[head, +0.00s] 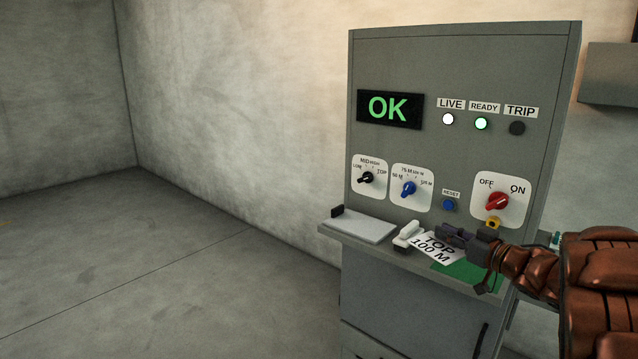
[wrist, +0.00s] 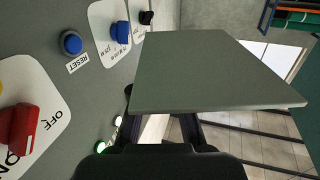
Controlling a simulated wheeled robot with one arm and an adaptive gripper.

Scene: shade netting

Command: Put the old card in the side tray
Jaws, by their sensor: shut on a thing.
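A white card (head: 437,247) printed "TOP 100 M" is in the jaws of my gripper (head: 452,233), above the cabinet's ledge. In the wrist view, a flat grey-green face of the held card (wrist: 205,70) sticks out beyond my fingers (wrist: 160,135) and hides much of the ledge. My gripper is shut on it, in front of the panel below the reset button. I cannot tell for certain which thing is the side tray; small teal and white items (head: 556,239) show beside the cabinet's right edge, partly hidden by my arm.
The grey cabinet (head: 460,60) shows "OK", with knobs and a red switch (head: 497,202) close to my gripper. On the ledge are a white flat pad (head: 362,228), a white block (head: 408,235) and a green patch (head: 468,273). Floor at left is clear.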

